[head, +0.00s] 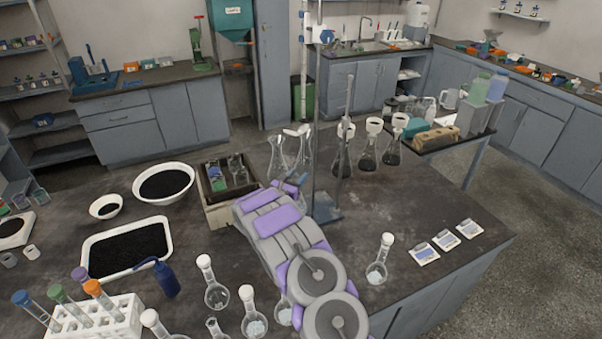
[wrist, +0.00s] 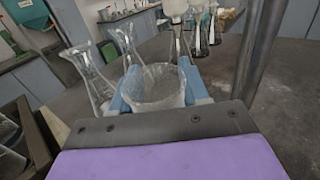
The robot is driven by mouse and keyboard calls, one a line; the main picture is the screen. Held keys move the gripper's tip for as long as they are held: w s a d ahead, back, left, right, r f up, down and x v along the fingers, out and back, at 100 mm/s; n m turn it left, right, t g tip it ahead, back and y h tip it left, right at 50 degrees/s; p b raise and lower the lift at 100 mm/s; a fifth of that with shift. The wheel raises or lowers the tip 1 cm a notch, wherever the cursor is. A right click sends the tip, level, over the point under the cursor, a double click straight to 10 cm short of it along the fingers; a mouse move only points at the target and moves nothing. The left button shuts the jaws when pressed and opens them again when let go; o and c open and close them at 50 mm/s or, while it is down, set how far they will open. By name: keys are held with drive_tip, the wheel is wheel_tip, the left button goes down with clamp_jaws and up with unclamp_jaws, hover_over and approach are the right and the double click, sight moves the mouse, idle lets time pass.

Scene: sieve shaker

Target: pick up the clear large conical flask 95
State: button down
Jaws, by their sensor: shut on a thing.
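In the wrist view my gripper (wrist: 158,80) has its blue fingers on both sides of a clear glass vessel (wrist: 157,92) with a wide round rim, and is shut on it. I look down into its mouth; its lower body is hidden, so its label and full shape cannot be told. In the head view my gripper (head: 291,181) is small and partly hidden behind my arm.
A metal stand (head: 325,210) with a tall rod is close on the right of my gripper. A tray box (head: 222,214) with glassware is close on the left. Stoppered dark-filled flasks (head: 367,157) stand behind right.

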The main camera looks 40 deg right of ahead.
drive_tip(key=shift+p+v, duration=0.7)
drive_tip(key=shift+v, duration=5.5)
drive_tip(key=w+a+r+n+t+y, duration=0.3)
drive_tip(key=a+r+n+t+y, duration=0.3)
drive_tip(key=a+r, duration=0.9)
drive_tip(key=s+a+r+n+t+y+p, duration=0.1)
drive_tip(key=s+a+r+n+t+y, duration=0.1)
drive_tip(key=a+r, duration=0.4)
drive_tip(key=s+a+r+n+t+y+p, duration=0.1)
drive_tip(key=s+a+r+y+p, duration=0.1)
drive_tip(key=a+r, duration=0.5)
drive_tip(key=shift+s+n+t+y, duration=0.4)
drive_tip(key=shift+s+y, duration=0.2)
drive_tip(key=shift+s, duration=0.5)
